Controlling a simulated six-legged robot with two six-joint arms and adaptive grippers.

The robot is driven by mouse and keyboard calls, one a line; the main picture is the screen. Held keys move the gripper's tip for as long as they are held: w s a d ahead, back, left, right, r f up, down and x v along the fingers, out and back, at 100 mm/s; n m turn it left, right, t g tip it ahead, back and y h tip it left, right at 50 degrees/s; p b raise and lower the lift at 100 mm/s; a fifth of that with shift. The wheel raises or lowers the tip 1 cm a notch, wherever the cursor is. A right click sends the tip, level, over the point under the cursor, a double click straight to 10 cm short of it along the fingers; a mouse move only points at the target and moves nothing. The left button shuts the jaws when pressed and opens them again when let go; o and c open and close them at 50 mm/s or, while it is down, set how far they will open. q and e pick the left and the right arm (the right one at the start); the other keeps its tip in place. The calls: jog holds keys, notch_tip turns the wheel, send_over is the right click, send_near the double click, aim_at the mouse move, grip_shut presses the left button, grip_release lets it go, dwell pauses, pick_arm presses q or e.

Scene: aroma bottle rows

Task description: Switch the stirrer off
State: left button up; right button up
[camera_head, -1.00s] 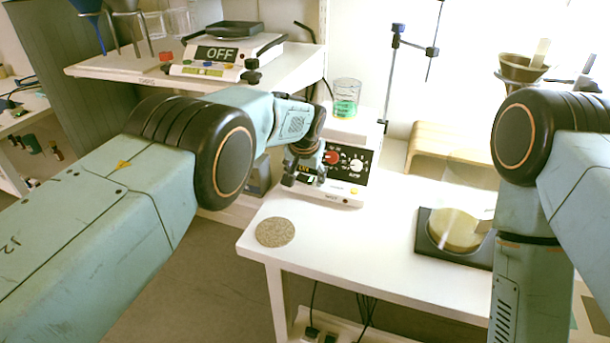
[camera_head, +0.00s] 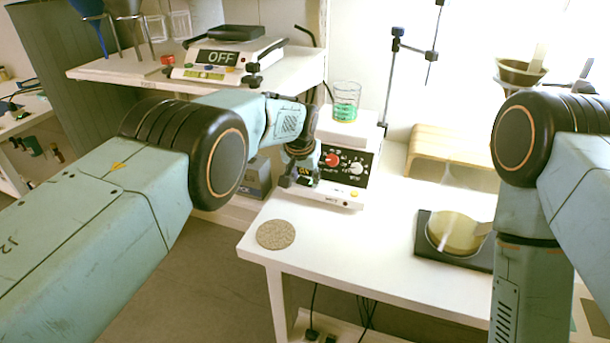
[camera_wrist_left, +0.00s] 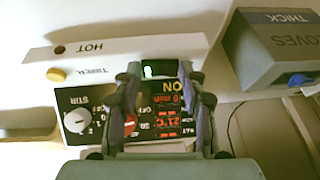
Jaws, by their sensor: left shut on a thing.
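The stirrer (camera_head: 345,185) stands on the white table, with a black front panel holding a red knob (camera_head: 332,160) and a white knob (camera_head: 356,167). A beaker (camera_head: 345,101) of green liquid is on top of it. My left gripper (camera_head: 298,180) is at the left end of the panel. The red display (camera_wrist_left: 165,112) is lit, and the STIR knob (camera_wrist_left: 77,120) shows upside down. My right gripper is out of view.
A scale (camera_head: 222,62) reading "OFF" is on the shelf behind left. A round cork mat (camera_head: 276,234) lies in front of the stirrer. A dark tray (camera_head: 425,240) with a round dish is to the right. A gloves box (camera_wrist_left: 275,52) is close by.

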pick_arm(q)
jog(key=shift+h, duration=0.3)
jog(key=o, duration=1.1)
jog(key=shift+o, duration=0.2)
jog(key=shift+a+r, duration=0.1)
jog(key=shift+r, duration=0.05)
jog(key=v, duration=1.1)
jog(key=shift+r, duration=0.35)
